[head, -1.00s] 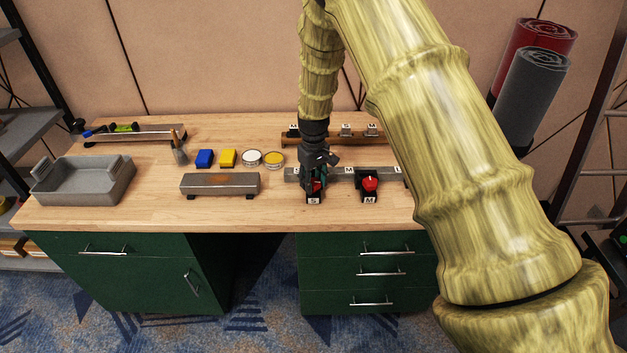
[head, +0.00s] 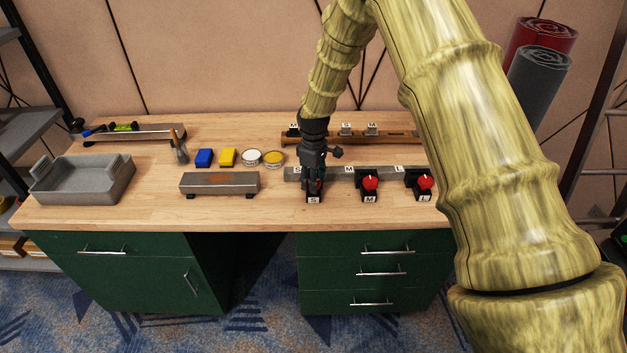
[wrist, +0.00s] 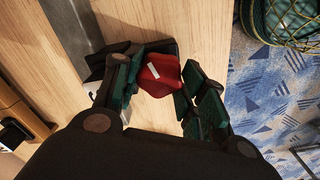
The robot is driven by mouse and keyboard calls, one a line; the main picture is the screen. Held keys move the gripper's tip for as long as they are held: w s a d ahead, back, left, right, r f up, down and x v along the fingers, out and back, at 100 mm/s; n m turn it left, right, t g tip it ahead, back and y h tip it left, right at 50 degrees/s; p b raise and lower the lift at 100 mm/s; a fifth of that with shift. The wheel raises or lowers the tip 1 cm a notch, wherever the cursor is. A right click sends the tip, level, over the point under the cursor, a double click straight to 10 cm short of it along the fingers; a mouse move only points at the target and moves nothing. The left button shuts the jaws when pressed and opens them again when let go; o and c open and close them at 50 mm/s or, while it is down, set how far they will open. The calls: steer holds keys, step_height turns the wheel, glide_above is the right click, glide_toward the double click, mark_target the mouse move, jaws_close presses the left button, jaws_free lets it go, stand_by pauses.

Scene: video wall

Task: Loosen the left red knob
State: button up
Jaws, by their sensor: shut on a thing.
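The left red knob (wrist: 160,70) shows in the wrist view between the green-padded fingers of my gripper (wrist: 165,84), which is shut on it. In the head view my gripper (head: 313,184) points down over the left block, the one with the S label (head: 313,200) at its front. There the fingers hide nearly all of the knob. The middle red knob (head: 370,183), on the M block, and the right red knob (head: 424,182), on the L block, stand apart to the right.
A grey rail (head: 348,176) runs behind the knob blocks, with a wooden rack (head: 400,137) farther back. A grey bar (head: 220,183), yellow and blue blocks, round tins and a grey tray (head: 85,182) stand to the left. The bench front edge is near.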

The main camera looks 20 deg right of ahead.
steer(key=n, duration=0.3)
steer(key=shift+w+n, duration=0.1)
steer(key=shift+n, duration=0.2)
steer(key=n, duration=0.3)
steer(key=shift+r+n, duration=0.1)
steer(key=shift+n, duration=0.2)
steer(key=n, duration=0.3)
steer(key=shift+n+p, duration=0.3)
steer(key=shift+p, duration=0.05)
steer(key=shift+n, duration=1.7)
steer(key=o, duration=1)
